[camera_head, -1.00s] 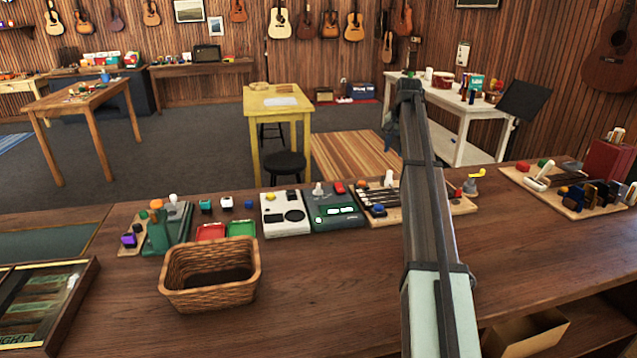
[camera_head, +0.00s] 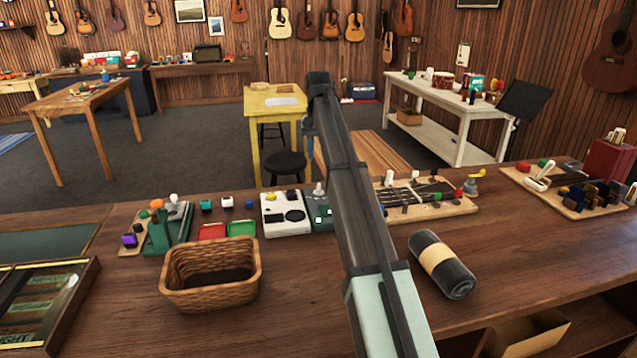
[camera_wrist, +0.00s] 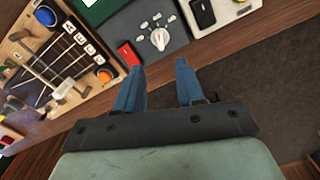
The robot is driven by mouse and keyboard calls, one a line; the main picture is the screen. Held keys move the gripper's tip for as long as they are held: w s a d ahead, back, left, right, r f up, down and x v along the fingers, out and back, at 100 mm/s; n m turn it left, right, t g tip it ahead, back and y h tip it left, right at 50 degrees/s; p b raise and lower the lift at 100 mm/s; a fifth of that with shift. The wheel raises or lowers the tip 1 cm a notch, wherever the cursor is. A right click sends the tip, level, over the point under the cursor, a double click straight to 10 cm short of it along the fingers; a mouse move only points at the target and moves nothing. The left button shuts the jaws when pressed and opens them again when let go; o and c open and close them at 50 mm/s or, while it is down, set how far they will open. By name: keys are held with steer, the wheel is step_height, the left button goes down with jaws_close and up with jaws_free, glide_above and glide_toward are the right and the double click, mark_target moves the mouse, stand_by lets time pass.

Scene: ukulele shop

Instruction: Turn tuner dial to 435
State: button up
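The tuner (camera_wrist: 175,25) is a dark grey-green box on the counter, seen from above in the wrist view. Its white dial (camera_wrist: 160,38) has a pointer knob and several small pale labels too small to read, so I cannot tell its setting. A red block-shaped control (camera_wrist: 128,53) is beside the dial. My gripper (camera_wrist: 159,66) is open, its two blue fingers apart with nothing between them; in the picture, the dial lies just beyond the fingertips.
A white box with knobs (camera_head: 286,225) adjoins the tuner on the left. A wooden board with strings (camera_head: 455,207) is on its right. A wicker basket (camera_head: 210,297) and a dark roll with a tan band (camera_head: 440,264) are on the counter (camera_head: 300,310).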

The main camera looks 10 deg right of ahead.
mark_target(318, 186)
step_height(318, 186, down, 11)
steer(key=shift+r, duration=0.1)
stand_by(0.3)
jaws_close()
stand_by(0.4)
